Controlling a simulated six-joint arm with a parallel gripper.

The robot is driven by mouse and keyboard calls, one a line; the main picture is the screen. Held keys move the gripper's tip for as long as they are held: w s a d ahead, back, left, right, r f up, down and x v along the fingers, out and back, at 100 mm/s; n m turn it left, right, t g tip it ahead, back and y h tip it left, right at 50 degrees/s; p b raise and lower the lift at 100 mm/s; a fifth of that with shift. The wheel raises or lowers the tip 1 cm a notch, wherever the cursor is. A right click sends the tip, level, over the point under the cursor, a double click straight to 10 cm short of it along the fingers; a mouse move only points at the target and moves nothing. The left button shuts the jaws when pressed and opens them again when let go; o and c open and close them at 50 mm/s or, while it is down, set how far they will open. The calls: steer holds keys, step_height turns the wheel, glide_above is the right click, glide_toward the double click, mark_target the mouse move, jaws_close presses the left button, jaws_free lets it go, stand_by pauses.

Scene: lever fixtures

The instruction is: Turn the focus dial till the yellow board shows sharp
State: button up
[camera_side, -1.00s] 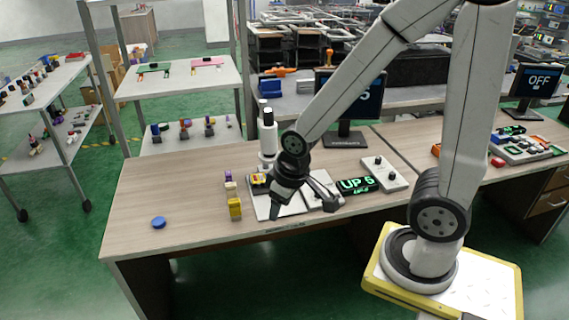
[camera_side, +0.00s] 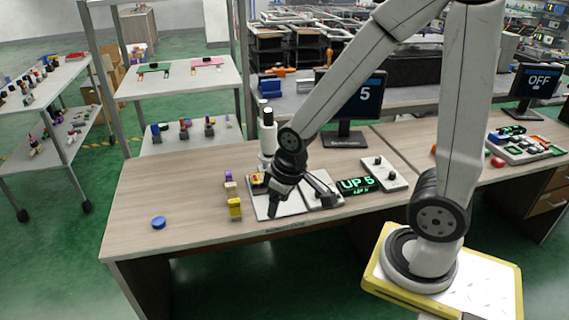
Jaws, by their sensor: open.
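A white microscope-like device (camera_side: 268,138) with a dark top stands on a pale plate (camera_side: 290,205) on the wooden desk. A small yellow and red piece (camera_side: 257,180), perhaps the yellow board, lies at its foot, partly hidden by my gripper. My gripper (camera_side: 303,207) is open above the pale plate, its fingers spread left and right with nothing seen between them. The right finger is close to a small dark part on the plate; I cannot tell whether they touch. I cannot make out which part is the focus dial.
Yellow blocks (camera_side: 234,208) and a blue disc (camera_side: 158,222) are to the left, where the desk is mostly clear. Another monitor (camera_side: 535,82) reads "OFF".

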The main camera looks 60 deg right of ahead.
steer(key=w+d+f+n, duration=0.2)
steer(key=w+d+n, duration=0.1)
steer(key=w+d, duration=0.25)
steer(key=n+g, duration=0.3)
steer(key=n, duration=0.5)
glide_above(319, 194)
steer(key=d, duration=0.1)
steer(key=f, duration=1.3)
steer(key=shift+w, duration=0.35)
steer(key=shift+s+d+n, duration=0.1)
steer(key=shift+d+n, duration=0.05)
steer(key=shift+n, duration=0.15)
steer(key=shift+f, duration=0.15)
steer(key=shift+f, duration=3.75)
